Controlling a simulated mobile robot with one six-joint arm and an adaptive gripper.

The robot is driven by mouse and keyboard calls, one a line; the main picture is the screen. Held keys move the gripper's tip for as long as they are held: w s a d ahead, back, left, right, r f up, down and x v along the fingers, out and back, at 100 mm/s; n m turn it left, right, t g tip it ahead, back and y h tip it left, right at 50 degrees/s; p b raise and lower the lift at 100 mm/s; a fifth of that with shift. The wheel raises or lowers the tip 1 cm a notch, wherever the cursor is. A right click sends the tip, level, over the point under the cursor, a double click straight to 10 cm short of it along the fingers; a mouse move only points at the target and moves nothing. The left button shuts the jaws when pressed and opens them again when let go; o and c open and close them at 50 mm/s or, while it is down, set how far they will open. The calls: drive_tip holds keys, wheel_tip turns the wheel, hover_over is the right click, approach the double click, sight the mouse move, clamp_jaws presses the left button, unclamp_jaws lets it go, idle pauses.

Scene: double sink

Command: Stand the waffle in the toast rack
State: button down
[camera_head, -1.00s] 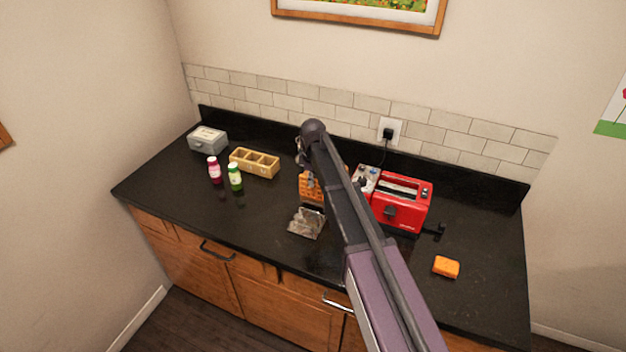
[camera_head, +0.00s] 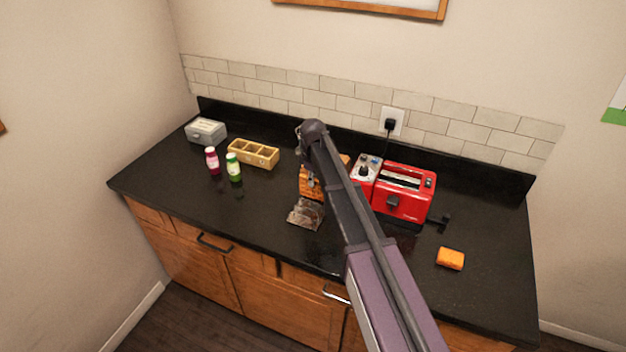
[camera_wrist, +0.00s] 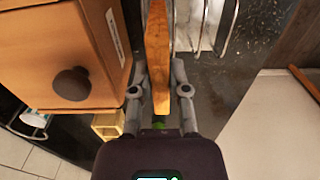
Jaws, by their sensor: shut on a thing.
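The waffle (camera_head: 307,184) is golden brown and shows partly behind my arm in the head view. In the wrist view the waffle (camera_wrist: 157,45) is seen edge-on, upright between the two fingers. My gripper (camera_wrist: 158,78) is shut on it. The toast rack (camera_head: 305,214) is grey metal and stands on the counter just in front of the waffle in the head view. Its wire loops (camera_wrist: 208,22) show at the top of the wrist view, close to the right of the waffle. I cannot tell whether the waffle touches the rack or sits between its wires.
A wooden box with a dark knob (camera_wrist: 72,84) is close on the gripper's left in the wrist view. A red toaster (camera_head: 402,194), orange block (camera_head: 450,259), two bottles (camera_head: 233,168), divided tray (camera_head: 253,154) and grey box (camera_head: 206,131) stand on the dark counter. The counter's front left is clear.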

sight(313, 197)
drive_tip(key=shift+f+b, duration=2)
drive_tip(key=shift+f, duration=0.2)
drive_tip(key=shift+f, duration=0.1)
drive_tip(key=c, duration=0.5)
unclamp_jaws()
drive_tip(key=shift+c, duration=0.2)
drive_tip(key=o, duration=0.3)
drive_tip(key=shift+o, duration=0.2)
drive_tip(key=shift+r+p, duration=4.45)
drive_tip(key=shift+r, duration=0.1)
